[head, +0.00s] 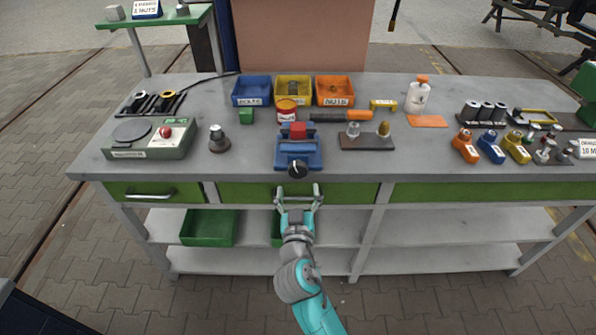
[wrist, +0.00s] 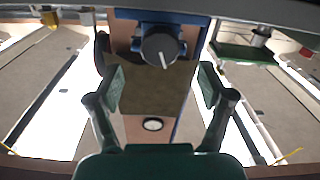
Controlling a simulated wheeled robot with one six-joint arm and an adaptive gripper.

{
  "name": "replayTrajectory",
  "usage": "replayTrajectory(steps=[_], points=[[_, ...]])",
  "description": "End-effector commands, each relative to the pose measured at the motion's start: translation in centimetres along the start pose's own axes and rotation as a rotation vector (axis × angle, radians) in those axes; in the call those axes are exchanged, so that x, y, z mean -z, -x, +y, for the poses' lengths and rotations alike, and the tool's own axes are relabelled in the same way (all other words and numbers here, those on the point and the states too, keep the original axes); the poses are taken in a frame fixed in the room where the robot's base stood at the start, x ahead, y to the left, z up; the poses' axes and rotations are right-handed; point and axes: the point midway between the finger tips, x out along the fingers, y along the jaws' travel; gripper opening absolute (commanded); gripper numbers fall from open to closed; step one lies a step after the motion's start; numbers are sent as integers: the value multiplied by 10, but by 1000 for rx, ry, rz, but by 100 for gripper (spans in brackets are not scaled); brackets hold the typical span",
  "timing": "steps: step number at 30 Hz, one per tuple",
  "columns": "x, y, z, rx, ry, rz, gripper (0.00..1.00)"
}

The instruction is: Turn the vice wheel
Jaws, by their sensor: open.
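The blue vice (head: 285,158) stands at the front edge of the grey workbench, with a red block (head: 298,130) at its jaws. Its black wheel (head: 297,169) faces me and carries a white pointer line. In the wrist view the wheel (wrist: 158,46) is at the top centre, its line slanting down and slightly right. My gripper (head: 298,190) is open and empty, in front of the bench edge and just below the wheel in the head view. In the wrist view my gripper (wrist: 161,86) has its fingers spread to either side, apart from the wheel.
A green drawer front (head: 345,193) lies behind my gripper. On the bench (head: 95,160) are a dark knob-topped piece (head: 218,140) left of the vice and a holder plate (head: 367,143) to the right. Blue, yellow and orange bins (head: 334,90) stand behind.

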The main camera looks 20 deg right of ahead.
Motion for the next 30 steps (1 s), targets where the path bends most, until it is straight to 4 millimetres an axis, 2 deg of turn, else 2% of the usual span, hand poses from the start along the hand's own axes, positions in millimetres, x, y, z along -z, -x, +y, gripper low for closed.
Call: replayTrajectory(steps=[1,6,12,18,26,30], points=[[1,-11,0,-2,-2,2,80],[1,-41,0,-2,-2,2,80],[0,-66,0,-1,-2,1,80],[0,-76,0,0,-2,1,80],[0,-76,0,0,-2,1,80],[0,-76,0,0,-2,1,45]])
